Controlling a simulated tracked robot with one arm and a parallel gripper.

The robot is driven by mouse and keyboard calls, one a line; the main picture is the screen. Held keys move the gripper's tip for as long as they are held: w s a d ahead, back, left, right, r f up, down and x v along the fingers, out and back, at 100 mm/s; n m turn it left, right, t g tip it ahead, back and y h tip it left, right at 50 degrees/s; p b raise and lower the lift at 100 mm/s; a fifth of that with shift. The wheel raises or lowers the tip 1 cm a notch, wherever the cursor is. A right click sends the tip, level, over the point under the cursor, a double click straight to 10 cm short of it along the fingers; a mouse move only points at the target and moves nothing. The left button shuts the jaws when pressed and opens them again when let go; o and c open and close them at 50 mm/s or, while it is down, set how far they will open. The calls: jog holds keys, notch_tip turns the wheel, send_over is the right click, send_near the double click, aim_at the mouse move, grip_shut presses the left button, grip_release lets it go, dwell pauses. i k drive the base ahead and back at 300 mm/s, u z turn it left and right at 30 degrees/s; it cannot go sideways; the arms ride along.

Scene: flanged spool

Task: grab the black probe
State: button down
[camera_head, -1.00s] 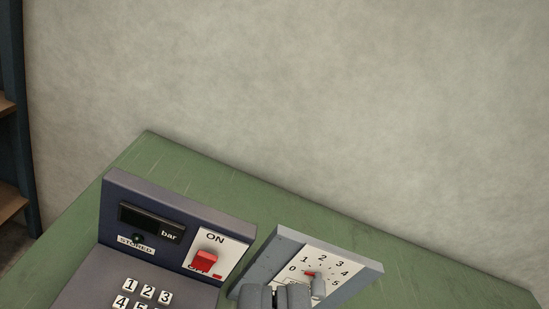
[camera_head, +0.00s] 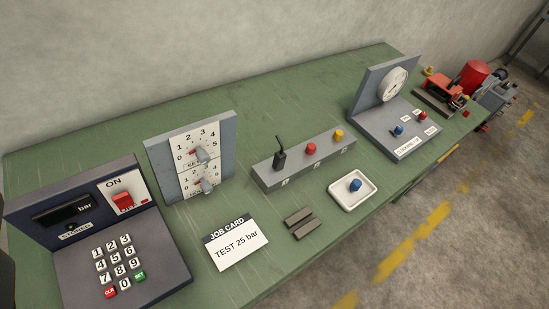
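The black probe (camera_head: 280,158) stands upright in the left end of a long grey block (camera_head: 315,167) on the green bench. It has a dark body with a thin stem rising from its top, leaning slightly. A red-topped piece (camera_head: 311,149) and a yellow-topped piece (camera_head: 339,135) stand in the same block to its right. Nothing covers the probe's upper part; its lower end is hidden at the block. My gripper is not in view, so its distance from the probe and its opening do not show.
Left of the block stand a two-dial panel (camera_head: 160,165) and a keypad console (camera_head: 75,262). In front lie a job card (camera_head: 236,252), two dark bars (camera_head: 307,229) and a white tray (camera_head: 337,199) with a blue-topped piece.

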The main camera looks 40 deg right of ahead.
aim_at(280, 157)
jog(key=k, duration=1.05)
jog(key=z, duration=0.8)
jog(key=i, duration=1.35)
jog(key=u, duration=0.2)
